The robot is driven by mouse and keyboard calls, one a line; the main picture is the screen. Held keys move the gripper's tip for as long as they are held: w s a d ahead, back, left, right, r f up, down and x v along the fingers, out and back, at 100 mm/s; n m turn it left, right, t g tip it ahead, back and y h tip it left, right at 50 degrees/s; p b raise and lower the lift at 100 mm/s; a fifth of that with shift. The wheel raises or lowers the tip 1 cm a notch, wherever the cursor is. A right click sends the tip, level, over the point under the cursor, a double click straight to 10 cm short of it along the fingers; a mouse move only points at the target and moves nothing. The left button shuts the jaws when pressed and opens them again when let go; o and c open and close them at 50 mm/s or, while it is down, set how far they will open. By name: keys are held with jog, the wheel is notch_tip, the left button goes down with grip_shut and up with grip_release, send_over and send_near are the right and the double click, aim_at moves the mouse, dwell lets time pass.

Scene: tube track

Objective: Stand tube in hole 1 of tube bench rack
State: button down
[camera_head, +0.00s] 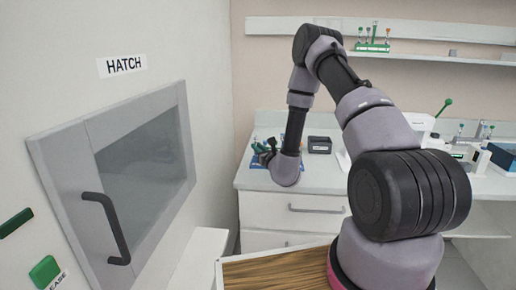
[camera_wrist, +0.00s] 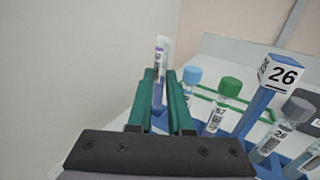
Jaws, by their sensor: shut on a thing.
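In the wrist view my gripper (camera_wrist: 163,74) has its two green fingers shut on a clear tube (camera_wrist: 160,50) with a purple mark. The tube sticks out beyond the fingertips, roughly upright in the picture. A blue rack (camera_wrist: 249,112) with a sign reading 26 stands to the right of the fingers. It holds capped tubes, one grey-capped (camera_wrist: 299,109). I cannot make out which hole is hole 1. In the head view my gripper (camera_head: 265,150) is small, over the left end of the counter, beside blue rack parts (camera_head: 256,162).
A blue-capped tube (camera_wrist: 191,77) and a green-capped tube (camera_wrist: 229,87) stand by a green frame, close right of the fingers. In the head view a dark box (camera_head: 320,145) sits on the counter (camera_head: 325,175). A hatch (camera_head: 60,160) is on the left wall.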

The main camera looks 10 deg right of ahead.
jog(key=shift+f, duration=0.35)
jog(key=shift+f, duration=0.25)
jog(key=shift+f, duration=0.2)
dwell(0.4)
jog(key=shift+f, duration=0.35)
jog(key=shift+f, duration=0.1)
jog(key=c, duration=0.8)
grip_release()
jog(key=shift+o, duration=0.2)
